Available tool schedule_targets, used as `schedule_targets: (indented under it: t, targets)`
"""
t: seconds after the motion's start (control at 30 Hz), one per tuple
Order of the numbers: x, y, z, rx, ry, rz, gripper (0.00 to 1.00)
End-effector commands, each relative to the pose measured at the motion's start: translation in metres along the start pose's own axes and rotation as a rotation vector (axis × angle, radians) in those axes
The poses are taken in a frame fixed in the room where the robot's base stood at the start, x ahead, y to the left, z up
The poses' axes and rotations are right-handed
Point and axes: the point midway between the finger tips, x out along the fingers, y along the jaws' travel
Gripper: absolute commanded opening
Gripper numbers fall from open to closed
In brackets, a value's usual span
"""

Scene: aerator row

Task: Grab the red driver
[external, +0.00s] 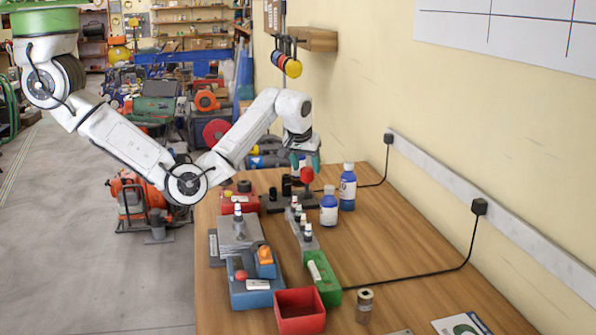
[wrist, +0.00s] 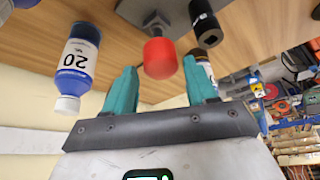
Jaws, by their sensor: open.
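The red driver (external: 306,175) has a round red end and stands on a dark base at the back of the wooden bench, just below my gripper (external: 305,163). In the wrist view its red cylindrical end (wrist: 160,58) appears between and slightly beyond the teal fingers of my gripper (wrist: 160,72), with a metal shank (wrist: 155,24) behind it. My gripper is open, with nothing clamped. Whether the fingers touch the red end cannot be told.
A white bottle with blue contents (wrist: 75,60) stands close on one side; two such bottles (external: 328,208) show right of the driver. A black socket-like piece (wrist: 204,24) is close on the other side. A red open bin (external: 300,322) lies nearer the front.

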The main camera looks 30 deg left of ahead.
Motion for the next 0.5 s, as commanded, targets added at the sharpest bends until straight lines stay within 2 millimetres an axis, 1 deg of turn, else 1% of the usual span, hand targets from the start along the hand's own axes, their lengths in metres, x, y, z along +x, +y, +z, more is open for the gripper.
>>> schedule_targets:
  t: [0.07, 0.17, 0.3, 0.4, 0.5]
  targets:
    - [0.005, 0.0, 0.0, 0.0, -0.002, -0.001, 0.57]
    - [0.018, -0.001, 0.0, 0.001, -0.004, -0.001, 0.57]
    - [0.039, -0.001, 0.0, -0.001, -0.003, -0.001, 0.57]
    - [0.048, -0.001, 0.0, -0.001, -0.001, 0.0, 0.57]
    - [0.051, -0.001, 0.0, -0.002, -0.001, 0.0, 0.57]
